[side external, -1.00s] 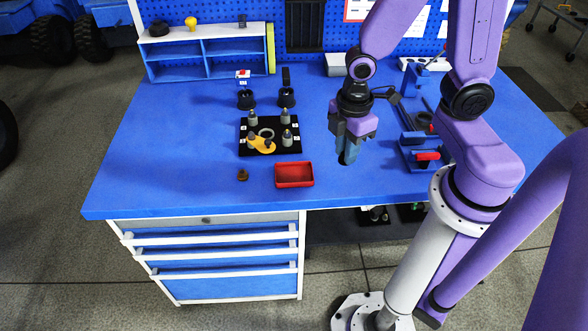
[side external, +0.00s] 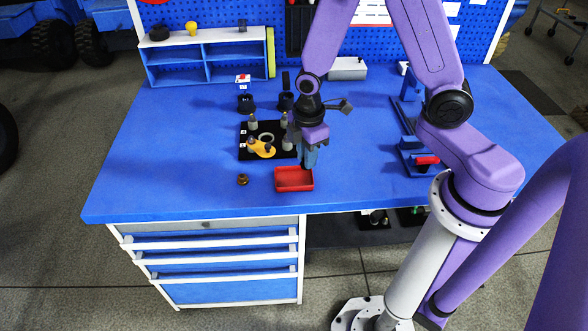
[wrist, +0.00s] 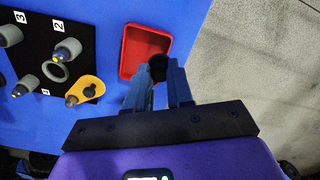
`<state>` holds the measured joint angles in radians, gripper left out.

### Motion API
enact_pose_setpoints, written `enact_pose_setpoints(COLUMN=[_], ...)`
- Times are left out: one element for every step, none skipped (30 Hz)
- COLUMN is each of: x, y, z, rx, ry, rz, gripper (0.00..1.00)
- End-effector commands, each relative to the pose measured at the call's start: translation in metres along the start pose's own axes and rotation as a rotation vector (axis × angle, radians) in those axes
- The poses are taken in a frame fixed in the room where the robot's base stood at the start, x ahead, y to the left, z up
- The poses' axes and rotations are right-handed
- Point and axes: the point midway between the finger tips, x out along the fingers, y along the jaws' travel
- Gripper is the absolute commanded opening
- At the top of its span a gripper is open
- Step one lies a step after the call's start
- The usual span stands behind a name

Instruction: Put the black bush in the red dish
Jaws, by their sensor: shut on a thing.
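The red dish (side external: 294,187) sits on the blue bench near its front edge. It also shows in the wrist view (wrist: 131,65). My gripper (side external: 306,165) is above the dish's right rear part, fingers pointing down. In the wrist view my gripper (wrist: 163,80) is shut on a small dark piece, the black bush (wrist: 158,64). There the bush overlaps the dish's right edge. The bush looks held above the dish; the exact height is unclear. In the side view the bush can barely be made out at the fingertips.
A black board (side external: 246,153) with grey pegs, a ring and a yellow plate (side external: 263,149) lies just behind and left of the dish. A small brown part (side external: 242,180) stands left of the dish. Black holders (side external: 246,103) stand behind the board. A blue fixture with a red handle (side external: 427,160) is at right.

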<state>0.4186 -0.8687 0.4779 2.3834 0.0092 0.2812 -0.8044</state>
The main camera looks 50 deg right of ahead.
Motion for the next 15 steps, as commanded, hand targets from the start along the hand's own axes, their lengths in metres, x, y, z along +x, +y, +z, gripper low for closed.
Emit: enact_pose_setpoints(x=[0.007,0.011,0.016,0.019,0.022,0.026,0.029,0.031,0.033,0.034,0.035,0.036,0.037,0.039,0.042], y=[0.004,0.008,0.011,0.013,0.016,0.019,0.021,0.022,0.024,0.025,0.026,0.027,0.028,0.029,0.031], z=[-0.002,-0.004,-0.005,-0.007,-0.008,-0.009,-0.011,-0.011,-0.013,-0.013,-0.013,-0.014,-0.014,-0.015,-0.016], rx=[0.002,0.002,0.002,0.002,0.001,0.001,0.001,0.001,0.001,0.001,0.001,0.001,0.001,0.002,0.002], ry=[-0.002,-0.002,-0.002,-0.002,-0.001,-0.001,0.000,0.000,0.000,0.000,0.000,0.000,0.000,0.000,0.000], rz=[-0.002,-0.002,-0.002,-0.002,-0.001,-0.001,0.000,-0.001,0.000,0.000,0.000,0.000,0.000,0.000,0.000], gripper=[0.00,0.00,0.00,0.00,0.00,0.00,0.00,0.00,0.00,0.00,0.00,0.00,0.00,0.00,0.00])
